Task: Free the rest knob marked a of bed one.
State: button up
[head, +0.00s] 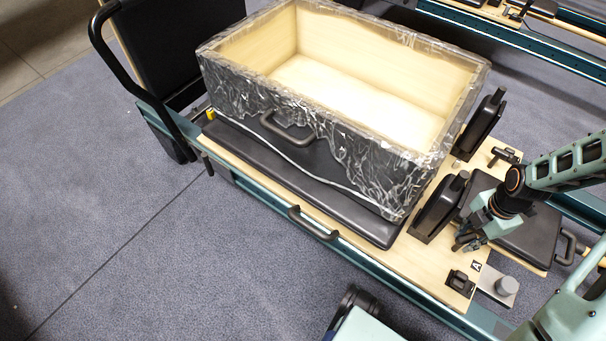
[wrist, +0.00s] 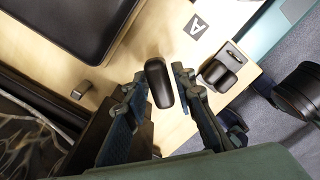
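A dark, rounded, elongated knob (wrist: 158,88) stands between my fingertips in the wrist view, near a white tag marked A (wrist: 196,26). In the head view the tag (head: 476,266) lies on the pale wooden board, and my gripper seems to hide the knob. My gripper (wrist: 160,76) is open around the knob. The left finger is very close to it and a small gap shows at the right finger; contact cannot be told. In the head view my gripper (head: 467,243) points down just right of the near black shoulder rest (head: 437,208).
A black fitting (head: 460,282) sits beside the tag and shows in the wrist view (wrist: 222,73). A large open wooden box (head: 420,150), wrapped in clear film, stands left. The far shoulder rest (head: 485,125) has a black knob (head: 504,156) behind it.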

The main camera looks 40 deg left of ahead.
jog(key=o, duration=0.5)
jog(key=shift+c, duration=0.2)
notch_tip(320, 180, up, 7)
jog(key=p, duration=0.6)
jog(key=shift+r+p, duration=0.1)
jog(key=shift+p, duration=0.2)
jog(key=shift+c, duration=0.2)
jog(key=shift+c, duration=1.3)
jog(key=shift+r+b, duration=0.5)
jog(key=shift+r, duration=0.6)
notch_tip(320, 180, down, 6)
jog(key=b, duration=0.5)
jog(key=shift+r, duration=0.15)
jog(key=shift+f+b, duration=1.15)
jog(key=shift+f, duration=0.7)
